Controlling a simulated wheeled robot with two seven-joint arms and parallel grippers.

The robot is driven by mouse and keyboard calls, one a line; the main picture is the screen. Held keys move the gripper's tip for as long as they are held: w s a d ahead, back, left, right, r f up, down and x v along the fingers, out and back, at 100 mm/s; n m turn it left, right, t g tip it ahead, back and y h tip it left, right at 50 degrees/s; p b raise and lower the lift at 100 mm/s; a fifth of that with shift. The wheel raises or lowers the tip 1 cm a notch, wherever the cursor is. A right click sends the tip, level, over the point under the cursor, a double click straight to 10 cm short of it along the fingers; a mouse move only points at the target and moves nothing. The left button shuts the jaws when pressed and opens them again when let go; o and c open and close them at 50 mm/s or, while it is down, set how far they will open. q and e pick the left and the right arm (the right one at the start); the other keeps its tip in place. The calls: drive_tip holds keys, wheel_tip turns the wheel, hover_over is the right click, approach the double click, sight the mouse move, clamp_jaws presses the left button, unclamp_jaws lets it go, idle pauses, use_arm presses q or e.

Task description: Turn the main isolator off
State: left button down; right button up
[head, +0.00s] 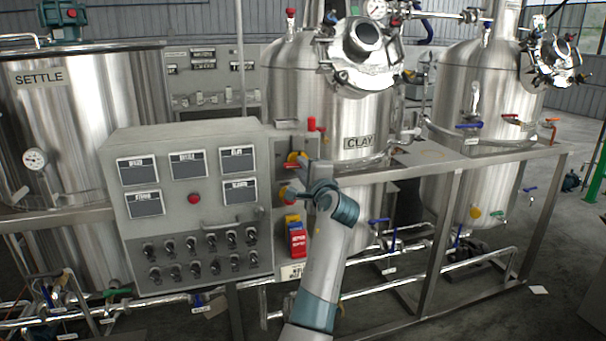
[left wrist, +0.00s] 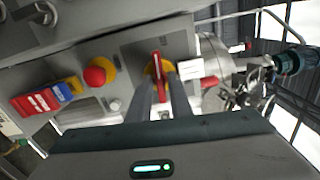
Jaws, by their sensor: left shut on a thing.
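The main isolator has a red handle on a yellow plate (head: 295,157), on the side panel right of the grey control box in the head view. In the left wrist view the red handle (left wrist: 157,64) runs up and down the picture. In the left wrist view the two fingers (left wrist: 162,82) are shut on the handle, one on each side. Their exact contact is partly hidden. My right gripper is not in view.
A red stop button (left wrist: 97,76) on yellow sits close beside the isolator. Red, yellow and blue tags (head: 296,236) hang below. The control box (head: 195,225) with several switches is to the left. The CLAY tank (head: 370,120) and the frame rail (head: 450,165) are right of the arm.

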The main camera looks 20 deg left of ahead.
use_arm(q)
drive_tip(key=shift+n, duration=0.6)
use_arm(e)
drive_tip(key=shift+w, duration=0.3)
use_arm(q)
drive_tip(key=c, duration=1.8)
unclamp_jaws()
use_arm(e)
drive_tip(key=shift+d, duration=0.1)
